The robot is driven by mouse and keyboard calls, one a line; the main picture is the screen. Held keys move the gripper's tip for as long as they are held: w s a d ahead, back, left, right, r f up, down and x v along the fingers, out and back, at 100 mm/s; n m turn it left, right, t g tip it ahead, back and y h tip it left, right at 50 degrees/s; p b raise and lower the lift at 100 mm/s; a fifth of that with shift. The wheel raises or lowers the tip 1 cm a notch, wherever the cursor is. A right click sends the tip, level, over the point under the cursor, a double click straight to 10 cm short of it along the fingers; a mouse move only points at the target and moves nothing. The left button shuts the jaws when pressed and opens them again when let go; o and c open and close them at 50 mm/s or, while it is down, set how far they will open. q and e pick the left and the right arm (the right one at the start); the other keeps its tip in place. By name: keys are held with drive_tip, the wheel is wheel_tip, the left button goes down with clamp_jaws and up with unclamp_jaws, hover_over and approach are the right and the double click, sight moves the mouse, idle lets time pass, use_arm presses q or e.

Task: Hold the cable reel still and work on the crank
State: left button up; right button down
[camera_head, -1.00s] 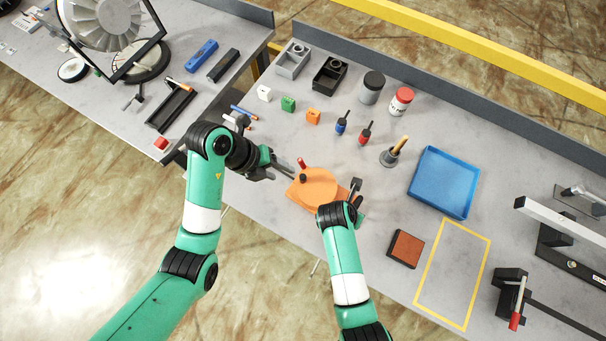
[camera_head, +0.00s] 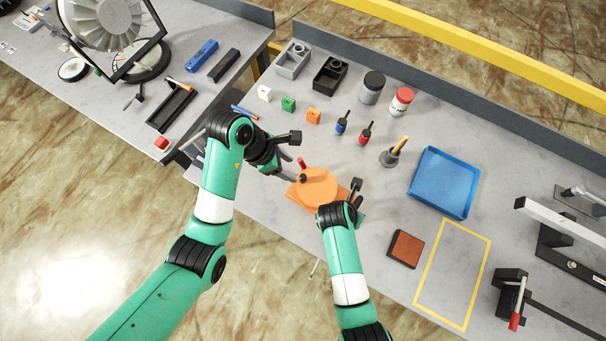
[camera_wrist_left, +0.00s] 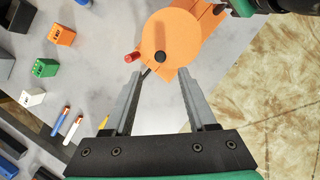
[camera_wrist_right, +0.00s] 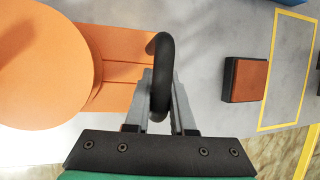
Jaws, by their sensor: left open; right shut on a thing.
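The cable reel (camera_head: 319,186) is an orange disc on an orange base (camera_head: 295,197). Its crank shows as a red knob (camera_head: 301,162) and a dark hub (camera_head: 303,178); both also show in the left wrist view, the red knob (camera_wrist_left: 131,57) left of the hub (camera_wrist_left: 159,57). My left gripper (camera_head: 289,166) is open, just left of the crank, with nothing between its fingers. My right gripper (camera_wrist_right: 160,85) is shut on the black curved handle (camera_wrist_right: 163,60) at the right end of the reel's base. My right arm partly hides the base in the head view.
White, green and orange blocks (camera_head: 313,116) lie behind the reel. A brown block (camera_head: 406,249) lies near the yellow outline (camera_head: 452,272). A second table is at left.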

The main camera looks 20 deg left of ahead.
sight(302, 176)
use_arm(q)
drive_tip(key=x, duration=1)
drive_tip(key=shift+f, duration=0.1)
drive_tip(key=shift+c, duration=0.2)
clamp_jaws()
